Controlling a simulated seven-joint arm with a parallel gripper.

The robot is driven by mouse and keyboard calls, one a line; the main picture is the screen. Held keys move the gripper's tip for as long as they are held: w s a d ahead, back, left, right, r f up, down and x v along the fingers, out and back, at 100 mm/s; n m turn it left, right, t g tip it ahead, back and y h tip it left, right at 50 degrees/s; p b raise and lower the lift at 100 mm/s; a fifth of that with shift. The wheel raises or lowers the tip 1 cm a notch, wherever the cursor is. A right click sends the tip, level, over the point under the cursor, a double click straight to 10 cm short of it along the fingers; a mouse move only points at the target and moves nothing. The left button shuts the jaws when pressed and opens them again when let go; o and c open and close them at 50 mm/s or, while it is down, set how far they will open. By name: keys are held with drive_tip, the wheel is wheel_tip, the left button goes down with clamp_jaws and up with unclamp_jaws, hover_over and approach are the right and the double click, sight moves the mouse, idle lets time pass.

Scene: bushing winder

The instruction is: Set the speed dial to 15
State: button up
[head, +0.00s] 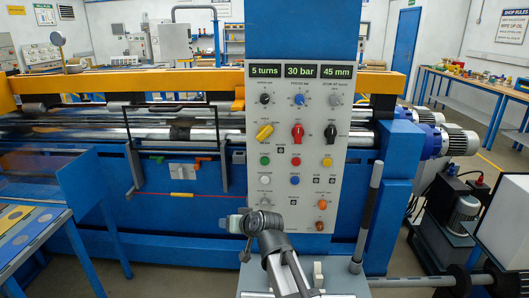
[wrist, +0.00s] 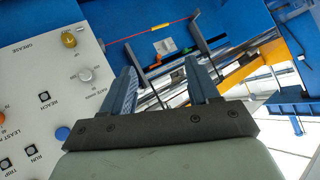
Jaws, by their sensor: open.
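The control panel (head: 312,215) stands upright in the middle of the head view, with displays reading 5 turns, 30 bar and 45 mm. No label legibly reads speed. A pale grey dial (head: 265,180) on its lower left has a label that looks like a rate in m/min. The same grey dial (wrist: 85,75) shows in the wrist view, left of the fingers; its setting is too small to read. My gripper (head: 236,224) is below and left of this dial, apart from the panel. In the wrist view my gripper (wrist: 160,75) is open, with nothing between its fingers.
Yellow, red and black selectors sit higher on the panel. A grey upright lever (head: 368,215) stands right of the panel. A red cord (wrist: 150,32) runs beyond my fingers.

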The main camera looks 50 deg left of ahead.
drive_tip(key=w+a+r+t+y, duration=0.1)
drive_tip(key=a+r+y, duration=0.15)
drive_tip(key=r, duration=0.35)
drive_tip(key=w+a+r+y, duration=0.1)
drive_tip(key=a+r, duration=0.2)
drive_tip(key=r, duration=0.3)
drive_tip(key=m+t, duration=0.4)
drive_tip(key=t, duration=1)
approach(264, 101)
drive_tip(key=shift+y, duration=0.45)
drive_tip(key=x, duration=0.9)
drive_tip(key=shift+w+f, duration=0.2)
drive_tip(key=shift+w, duration=0.1)
drive_tip(key=shift+d, duration=0.1)
drive_tip(key=c, duration=1)
drive_tip(key=shift+c, duration=0.2)
